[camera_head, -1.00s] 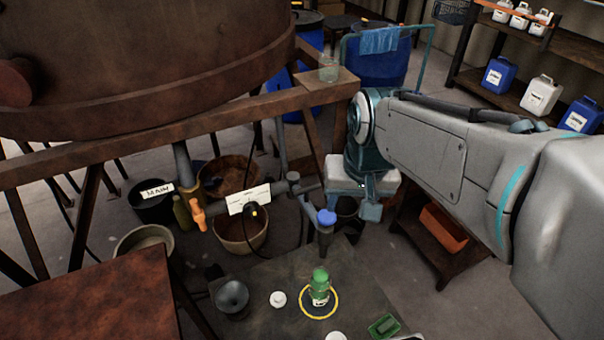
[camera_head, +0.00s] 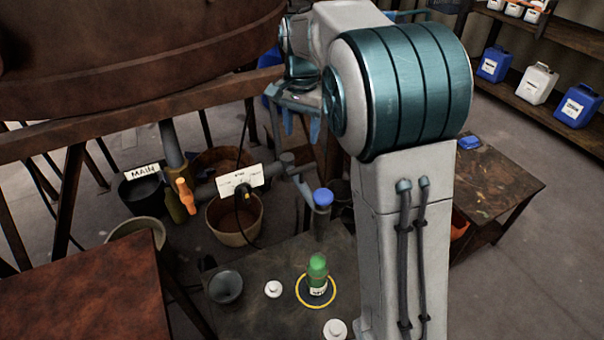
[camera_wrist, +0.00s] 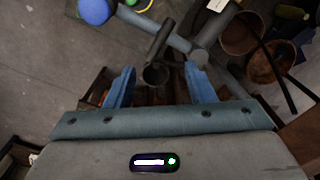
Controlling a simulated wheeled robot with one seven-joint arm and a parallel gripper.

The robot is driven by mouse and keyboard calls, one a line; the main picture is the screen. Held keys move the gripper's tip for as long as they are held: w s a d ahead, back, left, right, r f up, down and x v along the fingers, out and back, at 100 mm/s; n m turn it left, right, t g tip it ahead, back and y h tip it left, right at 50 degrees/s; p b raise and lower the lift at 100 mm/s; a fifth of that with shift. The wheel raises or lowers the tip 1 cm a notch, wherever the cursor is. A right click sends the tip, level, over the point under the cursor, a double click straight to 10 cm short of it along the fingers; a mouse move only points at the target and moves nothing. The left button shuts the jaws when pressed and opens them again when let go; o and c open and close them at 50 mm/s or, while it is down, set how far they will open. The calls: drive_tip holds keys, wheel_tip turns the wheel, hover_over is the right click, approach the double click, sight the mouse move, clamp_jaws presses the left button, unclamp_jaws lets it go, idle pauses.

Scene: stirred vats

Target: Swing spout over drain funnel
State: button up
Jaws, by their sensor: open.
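The spout is a grey swing pipe (camera_head: 301,184) that runs from a joint beside the vat's outlet to a blue-capped end (camera_head: 322,197) over the bench. A dark grey funnel (camera_head: 226,287) stands on the bench, left of and nearer than the blue cap. The pipe crosses beyond the fingertips (camera_wrist: 180,38), with the blue cap (camera_wrist: 95,10) at upper left. A dark stub on it shows between the fingers, contact unclear.
The rusty vat (camera_head: 130,50) and its frame beam (camera_head: 130,108) fill the upper left. The bench (camera_head: 265,313) holds a green bottle (camera_head: 317,275) in a yellow ring and white pieces (camera_head: 273,289). Buckets (camera_head: 236,221) stand on the floor.

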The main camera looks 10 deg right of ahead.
sight(302, 172)
wheel_tip(302, 172, down, 14)
drive_tip(key=shift+r, duration=0.15)
idle(0.3)
